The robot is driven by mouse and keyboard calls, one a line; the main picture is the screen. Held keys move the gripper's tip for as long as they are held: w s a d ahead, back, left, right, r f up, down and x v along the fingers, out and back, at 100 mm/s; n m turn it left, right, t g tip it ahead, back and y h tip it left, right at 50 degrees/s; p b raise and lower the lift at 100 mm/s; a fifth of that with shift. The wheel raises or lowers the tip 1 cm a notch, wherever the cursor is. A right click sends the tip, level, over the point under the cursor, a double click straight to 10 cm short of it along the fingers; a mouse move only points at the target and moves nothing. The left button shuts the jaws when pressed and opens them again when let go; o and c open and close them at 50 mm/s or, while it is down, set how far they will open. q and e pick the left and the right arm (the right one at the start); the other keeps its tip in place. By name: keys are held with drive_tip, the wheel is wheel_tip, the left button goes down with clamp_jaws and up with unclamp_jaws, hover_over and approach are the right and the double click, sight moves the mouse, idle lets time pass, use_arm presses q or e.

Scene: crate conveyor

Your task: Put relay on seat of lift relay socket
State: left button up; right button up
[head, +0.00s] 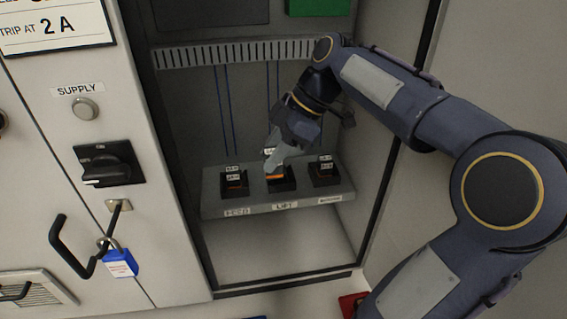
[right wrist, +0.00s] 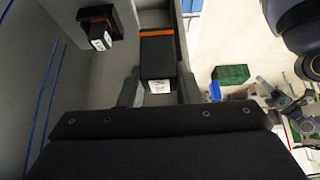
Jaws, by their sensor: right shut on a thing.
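The relay (head: 276,177), dark with an orange band, is at the lift relay socket (head: 284,186), the middle one above the "LIFT" label. My right gripper (head: 273,163) reaches down from above and is shut on the relay. In the right wrist view the relay (right wrist: 158,62) sits between the two fingers (right wrist: 160,92), with its orange band and a small white label showing. The fingers hide part of the relay and socket, so I cannot tell whether it is fully down on the seat.
Relays stand in sockets on the left (head: 234,181) and right (head: 324,169) of the same grey shelf (head: 262,206). Blue wires hang behind, below a slotted duct (head: 235,53). The cabinet's side walls flank the shelf. A blue padlock (head: 121,262) hangs outside, left.

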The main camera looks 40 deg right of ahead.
drive_tip(key=w+d+f+p, duration=0.2)
drive_tip(key=w+d+f, duration=0.2)
drive_tip(key=w+d+f+p, duration=0.2)
drive_tip(key=w+d+f, duration=0.2)
drive_tip(key=w+f, duration=0.1)
drive_tip(key=shift+d+f, duration=0.25)
drive_tip(key=shift+d, duration=0.05)
wheel_tip(320, 180, down, 3)
drive_tip(key=shift+r+p, duration=0.1)
drive_tip(key=shift+p, duration=0.3)
drive_tip(key=shift+s+f+b, duration=0.1)
drive_tip(key=shift+f+b, duration=0.15)
drive_tip(key=shift+b, duration=0.05)
drive_tip(key=o, duration=1)
drive_tip(key=shift+r, duration=0.1)
drive_tip(key=shift+c, duration=0.2)
